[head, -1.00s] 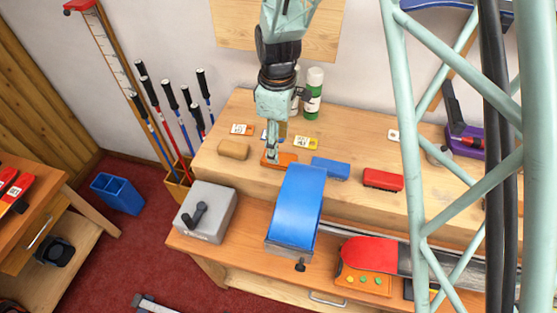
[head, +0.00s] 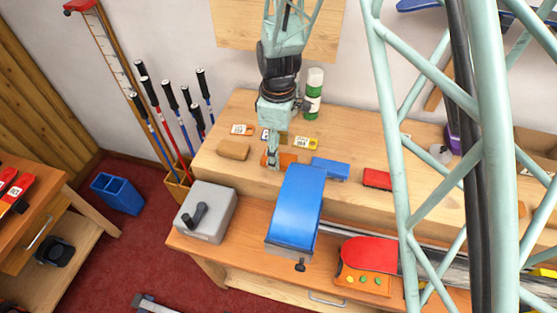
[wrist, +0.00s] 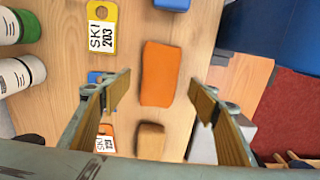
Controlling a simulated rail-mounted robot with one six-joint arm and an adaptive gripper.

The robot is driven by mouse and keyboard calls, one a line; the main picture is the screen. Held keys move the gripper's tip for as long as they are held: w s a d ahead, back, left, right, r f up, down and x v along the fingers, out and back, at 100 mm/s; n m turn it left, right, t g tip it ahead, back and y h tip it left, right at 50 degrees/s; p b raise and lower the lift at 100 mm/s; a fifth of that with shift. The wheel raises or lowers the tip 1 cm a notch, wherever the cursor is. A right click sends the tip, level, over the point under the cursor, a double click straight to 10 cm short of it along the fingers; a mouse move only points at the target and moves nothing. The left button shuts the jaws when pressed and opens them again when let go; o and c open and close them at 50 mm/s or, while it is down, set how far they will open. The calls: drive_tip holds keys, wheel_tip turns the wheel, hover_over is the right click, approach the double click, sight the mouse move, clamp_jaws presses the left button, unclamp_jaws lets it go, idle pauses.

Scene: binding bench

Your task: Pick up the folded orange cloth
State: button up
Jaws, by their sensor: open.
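The folded orange cloth (head: 288,159) lies on the raised wooden shelf of the bench, behind the blue curved piece. In the wrist view the cloth (wrist: 160,65) is a plain orange rectangle near the middle, lying flat on the wood. My gripper (head: 273,164) is above it in the head view and hides part of it. In the wrist view my gripper (wrist: 160,84) is open, with one finger to each side of the cloth and clear gaps between. Nothing is held. The exact height above the cloth is hard to tell.
A tan block (wrist: 150,141) lies close to the cloth, and a blue block (head: 330,168) lies to its right. Number tags (head: 305,143) and bottles (head: 313,94) are behind. The blue curved piece (head: 295,208) rises in front, beside a grey box (head: 206,212).

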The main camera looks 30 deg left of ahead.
drive_tip(key=shift+f, duration=1.5)
drive_tip(key=shift+c, duration=0.2)
drive_tip(key=c, duration=0.9)
